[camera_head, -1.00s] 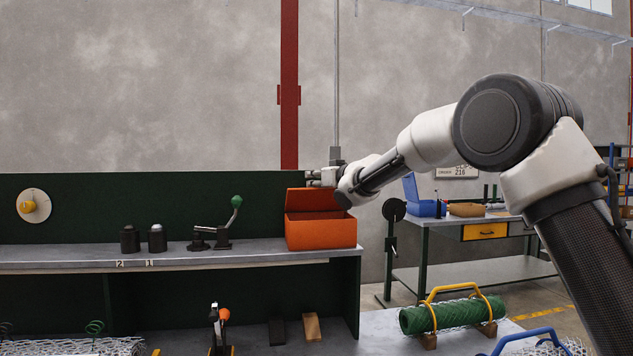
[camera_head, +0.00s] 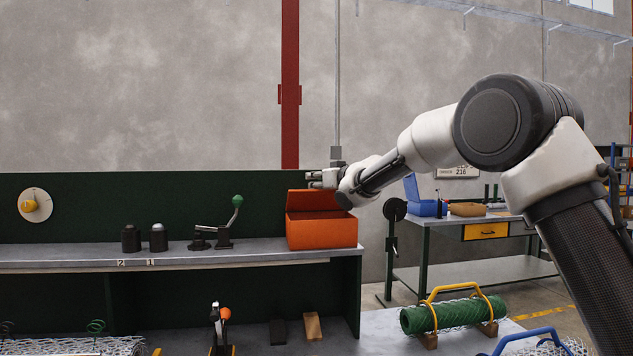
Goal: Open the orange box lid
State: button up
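The orange box (camera_head: 322,233) sits at the right end of the grey shelf. Its lid (camera_head: 311,200) stands raised at the back, so the box is open. My gripper (camera_head: 312,180) is at the top right of the raised lid, its fingers pointing left. The gripper and wrist overlap the lid's upper right part in the picture. I cannot tell whether they touch it. The fingers are too small to tell whether they are open or shut. The inside of the box is mostly hidden by its front wall.
A lever with a green knob (camera_head: 237,201) and two dark cylinders (camera_head: 131,239) (camera_head: 158,237) stand left of the box on the shelf (camera_head: 80,256). A green back panel (camera_head: 120,205) rises behind. A green mesh roll (camera_head: 455,314) lies at lower right. A blue bin (camera_head: 425,207) stands on another bench.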

jog(key=o, duration=0.3)
jog(key=shift+w+d+f, duration=0.3)
jog(key=shift+d+f, duration=0.15)
jog(key=shift+s+r, duration=0.1)
jog(key=shift+s+d+r, duration=1.1)
jog(key=shift+s+r, duration=0.05)
jog(key=shift+r, duration=0.1)
jog(key=s+d+r, duration=0.5)
jog(key=s, duration=0.1)
jog(key=shift+d, duration=0.2)
jog(key=shift+s+r, duration=0.1)
jog(key=v, duration=1.2)
